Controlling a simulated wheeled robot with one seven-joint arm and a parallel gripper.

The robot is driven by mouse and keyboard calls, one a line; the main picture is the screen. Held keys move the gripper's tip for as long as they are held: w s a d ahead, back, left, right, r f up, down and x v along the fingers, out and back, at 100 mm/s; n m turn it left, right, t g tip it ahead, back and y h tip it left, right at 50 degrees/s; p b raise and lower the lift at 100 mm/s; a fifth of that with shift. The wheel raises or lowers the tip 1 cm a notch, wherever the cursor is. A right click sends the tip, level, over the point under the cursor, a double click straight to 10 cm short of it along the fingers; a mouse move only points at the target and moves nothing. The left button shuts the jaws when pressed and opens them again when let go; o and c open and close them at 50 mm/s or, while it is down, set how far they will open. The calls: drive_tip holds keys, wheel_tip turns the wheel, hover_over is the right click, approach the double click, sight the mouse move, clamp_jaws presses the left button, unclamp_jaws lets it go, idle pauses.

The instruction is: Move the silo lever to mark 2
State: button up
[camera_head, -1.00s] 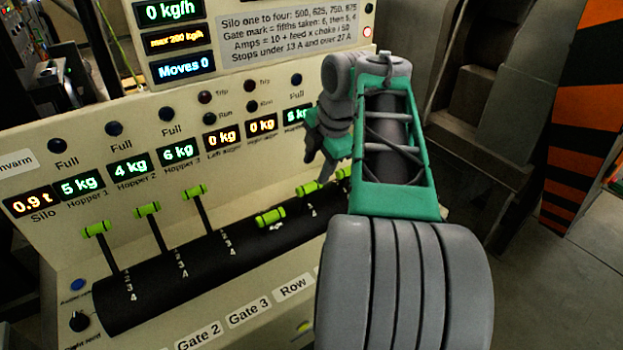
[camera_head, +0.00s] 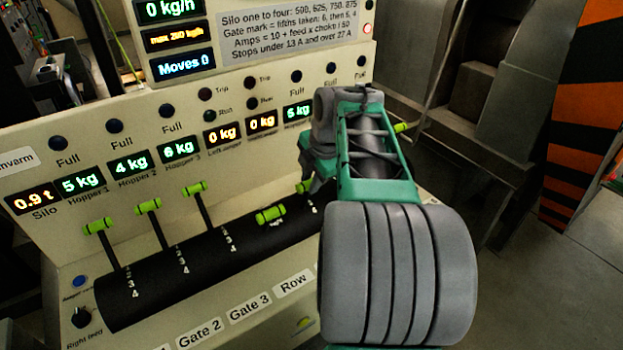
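Several levers with bright green handles stand along a black drum on a cream control panel. Three upright ones are at the left: the first lever (camera_head: 101,227), the second (camera_head: 148,206) and the third (camera_head: 194,189). A fourth handle (camera_head: 270,214) lies low over the drum. A fifth handle (camera_head: 304,187) shows beside my arm. Another green handle (camera_head: 404,127) shows to the right of my arm. No lever carries a readable silo label. My gripper (camera_head: 318,168) is mostly hidden behind my forearm, by the right part of the drum; its fingers and any contact cannot be made out.
Displays run along the panel; the Silo display (camera_head: 34,200) reads 0.9 t. A knob (camera_head: 81,317) and a blue button (camera_head: 79,282) sit at the lower left. Gate and Row labels (camera_head: 250,305) line the front. Grey machinery and a striped orange-black panel (camera_head: 583,110) stand at right.

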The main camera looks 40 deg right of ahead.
clamp_jaws()
idle(0.9)
